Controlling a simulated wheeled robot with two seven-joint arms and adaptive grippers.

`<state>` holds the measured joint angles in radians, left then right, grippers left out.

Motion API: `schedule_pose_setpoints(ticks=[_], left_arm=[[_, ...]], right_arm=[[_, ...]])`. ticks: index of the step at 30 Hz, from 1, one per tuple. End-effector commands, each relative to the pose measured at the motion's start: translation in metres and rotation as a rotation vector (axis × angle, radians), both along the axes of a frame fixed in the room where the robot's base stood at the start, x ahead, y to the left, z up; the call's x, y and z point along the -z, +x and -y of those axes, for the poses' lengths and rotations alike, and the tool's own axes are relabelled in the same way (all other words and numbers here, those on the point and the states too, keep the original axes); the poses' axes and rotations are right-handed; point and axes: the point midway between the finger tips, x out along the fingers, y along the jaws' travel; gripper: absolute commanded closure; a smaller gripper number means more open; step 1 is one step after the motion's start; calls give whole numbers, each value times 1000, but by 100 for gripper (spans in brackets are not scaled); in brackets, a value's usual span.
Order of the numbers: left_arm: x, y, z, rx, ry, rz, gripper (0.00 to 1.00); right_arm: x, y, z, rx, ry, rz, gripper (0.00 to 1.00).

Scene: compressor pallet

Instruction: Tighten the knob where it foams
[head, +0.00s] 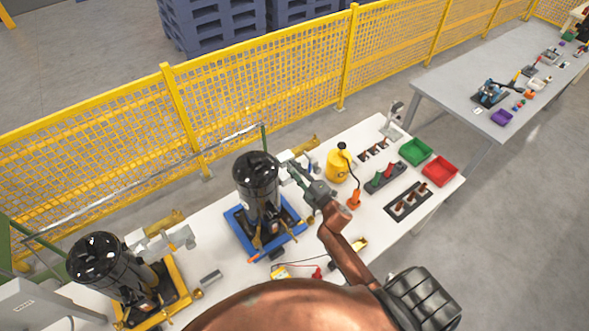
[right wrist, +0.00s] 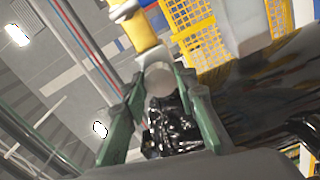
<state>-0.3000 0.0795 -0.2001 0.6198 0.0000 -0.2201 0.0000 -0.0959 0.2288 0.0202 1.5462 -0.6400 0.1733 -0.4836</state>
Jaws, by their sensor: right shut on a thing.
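A black compressor (head: 257,185) stands upright on a blue tray (head: 236,222) on the white table. A second black compressor (head: 100,262) stands on a yellow tray (head: 181,290) to its left. My right gripper (head: 290,170) reaches the upper right side of the compressor on the blue tray. In the right wrist view its green jaws (right wrist: 159,85) are shut on a pale grey round knob (right wrist: 160,78), with a yellow brass-coloured fitting (right wrist: 142,32) just beyond. In the head view the jaws mostly hide this knob. I cannot make out any foam. My left gripper is out of view.
A yellow bottle (head: 338,167) with a black hose stands right of my right gripper. A green bin (head: 415,151), a red bin (head: 440,171) and tool racks (head: 408,203) sit farther right. A yellow mesh fence (head: 110,140) runs behind the table.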

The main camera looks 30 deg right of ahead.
Motion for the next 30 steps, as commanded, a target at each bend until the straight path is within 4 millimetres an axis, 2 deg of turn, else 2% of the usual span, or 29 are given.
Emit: schedule_pose_setpoints(ticks=[10,11,18,26,30], left_arm=[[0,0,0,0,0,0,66],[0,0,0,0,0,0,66],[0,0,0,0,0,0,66],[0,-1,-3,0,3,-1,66],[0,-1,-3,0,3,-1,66]], right_arm=[[1,0,2,3,2,-2,98],[1,0,2,3,2,-2,73],[0,0,1,2,1,-1,57],[0,0,0,1,1,0,56],[1,-9,1,2,1,-1,56]])
